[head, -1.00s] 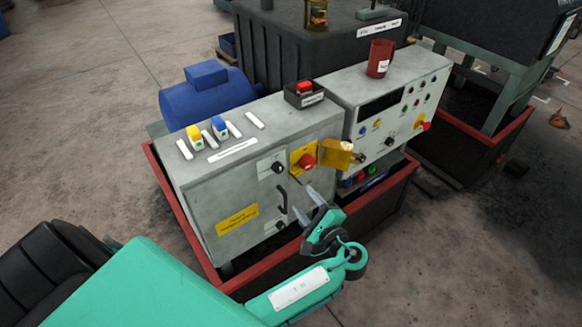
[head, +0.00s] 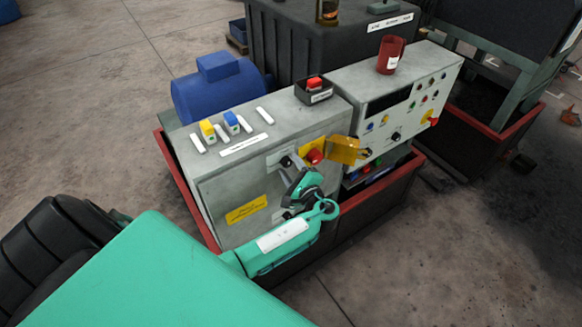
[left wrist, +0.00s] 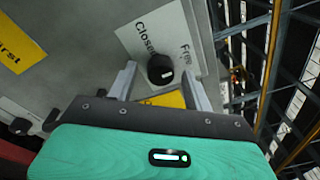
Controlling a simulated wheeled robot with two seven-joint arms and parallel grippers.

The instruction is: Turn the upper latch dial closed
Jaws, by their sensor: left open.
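The upper latch dial (left wrist: 160,69) is a small black knob with a pale mark. It sits on a white plate (left wrist: 148,32) lettered "Closed" and "Free" on the front of the grey cabinet (head: 225,190). My left gripper (left wrist: 158,76) is open, with one finger on each side of the dial. I cannot tell whether the fingers touch it. In the head view the gripper (head: 292,166) covers part of the dial area and hides the door handle. A second black dial (left wrist: 20,126) shows at the lower left of the wrist view. My right gripper is out of view.
A red knob (head: 314,156) on a yellow plate and a yellow flap (head: 345,149) stand close to the right of the gripper. A yellow label (head: 246,209) is on the cabinet front. A red mug (head: 391,55) stands on the control box. A red-rimmed tray (head: 385,187) surrounds the base.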

